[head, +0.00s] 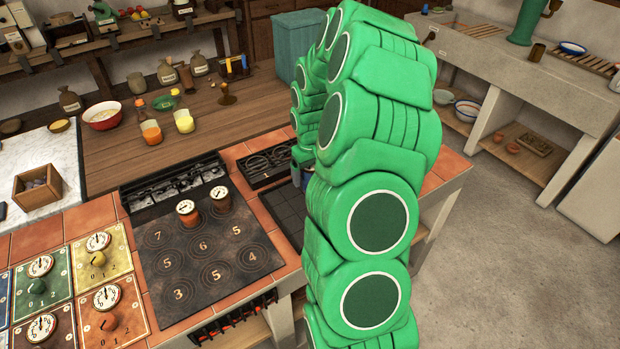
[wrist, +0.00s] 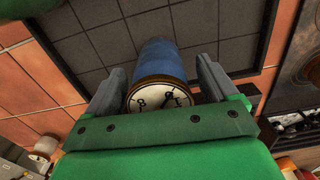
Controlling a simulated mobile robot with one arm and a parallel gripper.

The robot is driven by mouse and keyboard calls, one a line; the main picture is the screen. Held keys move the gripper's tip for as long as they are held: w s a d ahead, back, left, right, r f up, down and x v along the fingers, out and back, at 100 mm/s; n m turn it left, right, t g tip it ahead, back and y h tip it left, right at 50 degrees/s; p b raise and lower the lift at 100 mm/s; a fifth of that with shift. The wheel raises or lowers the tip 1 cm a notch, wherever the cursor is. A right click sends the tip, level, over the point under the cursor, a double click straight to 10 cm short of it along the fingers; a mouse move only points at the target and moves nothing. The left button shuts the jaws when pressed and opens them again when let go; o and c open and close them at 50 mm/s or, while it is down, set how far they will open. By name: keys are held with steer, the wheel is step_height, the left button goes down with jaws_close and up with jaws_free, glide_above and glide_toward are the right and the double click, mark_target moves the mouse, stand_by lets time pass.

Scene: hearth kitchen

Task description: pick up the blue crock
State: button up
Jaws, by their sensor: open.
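My gripper (wrist: 160,88) is open, with one grey finger on each side of the crock. I cannot tell whether the fingers touch it. In the head view my green arm hides most of the crock and the gripper; only a small bluish-grey bit shows beside the arm.
In the head view a numbered hotplate (head: 205,262) with two small dial-topped crocks (head: 187,213) lies left of the dark tiled panel (head: 283,213). Terracotta tiles surround them. A wooden counter (head: 240,110) with bowls and jars is behind, and a sink unit (head: 520,75) stands right.

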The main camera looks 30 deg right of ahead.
steer(key=shift+f, duration=0.25)
steer(key=c, duration=1.4)
steer(key=shift+c, duration=0.2)
steer(key=shift+r, duration=0.55)
step_height(320, 180, up, 2)
steer(key=shift+r, duration=0.2)
steer(key=s+a+r, duration=0.2)
steer(key=s+r, duration=0.2)
steer(key=s, duration=0.2)
steer(key=s+a+r, duration=0.3)
steer(key=s+r, duration=0.2)
steer(key=s, duration=0.1)
steer(key=shift+s+a+r, duration=0.25)
steer(key=shift+s+r, duration=0.05)
steer(key=shift+s, duration=0.1)
